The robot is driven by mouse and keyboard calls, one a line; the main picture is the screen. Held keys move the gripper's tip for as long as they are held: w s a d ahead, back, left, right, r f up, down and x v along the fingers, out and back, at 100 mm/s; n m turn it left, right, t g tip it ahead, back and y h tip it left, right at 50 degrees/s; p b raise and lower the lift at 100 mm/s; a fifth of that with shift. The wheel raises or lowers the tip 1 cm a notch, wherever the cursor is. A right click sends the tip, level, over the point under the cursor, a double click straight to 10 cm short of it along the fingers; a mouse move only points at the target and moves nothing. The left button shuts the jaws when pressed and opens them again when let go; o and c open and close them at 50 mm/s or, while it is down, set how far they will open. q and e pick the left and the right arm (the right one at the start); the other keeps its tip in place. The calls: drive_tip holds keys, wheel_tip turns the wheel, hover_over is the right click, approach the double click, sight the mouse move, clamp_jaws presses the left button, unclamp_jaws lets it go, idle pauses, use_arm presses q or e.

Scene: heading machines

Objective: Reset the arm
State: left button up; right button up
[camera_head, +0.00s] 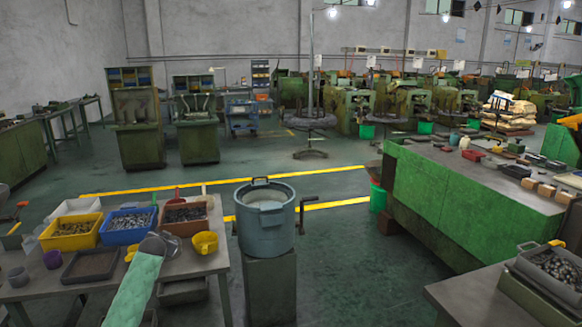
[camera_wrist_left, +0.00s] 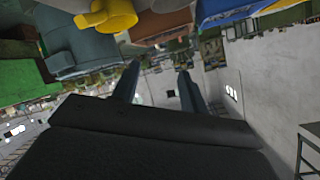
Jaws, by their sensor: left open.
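My left arm (camera_head: 137,288), in a pale green cover, reaches up over the left table in the head view. Its grey wrist end is near the bins, and the fingers are hard to make out there. In the left wrist view my left gripper (camera_wrist_left: 158,78) shows two dark fingers set apart, with nothing between them. That view is tilted, with the table things along its top edge. My right arm and gripper do not show.
The left table (camera_head: 217,262) holds a yellow bin (camera_head: 70,232), a blue bin (camera_head: 127,226) and a yellow cup (camera_head: 205,242). A blue-grey pot (camera_head: 265,222) stands on a pedestal to the right. A green workbench (camera_head: 445,195) stands farther right. Open floor lies between.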

use_arm(q)
drive_tip(key=s+d+f+g, duration=0.2)
drive_tip(key=s+d+f, duration=0.2)
drive_tip(key=s+f, duration=0.75)
drive_tip(key=s+d+f+n+g+h, duration=0.15)
drive_tip(key=s+d+f, duration=0.4)
drive_tip(key=f, duration=1.05)
drive_tip(key=s+d+f+g, duration=0.2)
drive_tip(key=s+d+f, duration=0.1)
drive_tip(key=s+f, duration=0.85)
drive_tip(key=s+d+f+g, duration=0.2)
drive_tip(key=s+d+f, duration=0.3)
drive_tip(key=s, duration=1)
drive_tip(key=s+d+f+g+h, duration=0.1)
drive_tip(key=s+d+f, duration=0.3)
drive_tip(key=s+f, duration=0.7)
drive_tip(key=s+d+f+g, duration=0.2)
drive_tip(key=s+d+f, duration=0.3)
drive_tip(key=s, duration=1.4)
wheel_tip(320, 180, down, 3)
drive_tip(key=shift+s+d+f+g+h, duration=0.15)
drive_tip(key=shift+s+d+g+h, duration=0.15)
drive_tip(key=shift+d+g+h, duration=0.05)
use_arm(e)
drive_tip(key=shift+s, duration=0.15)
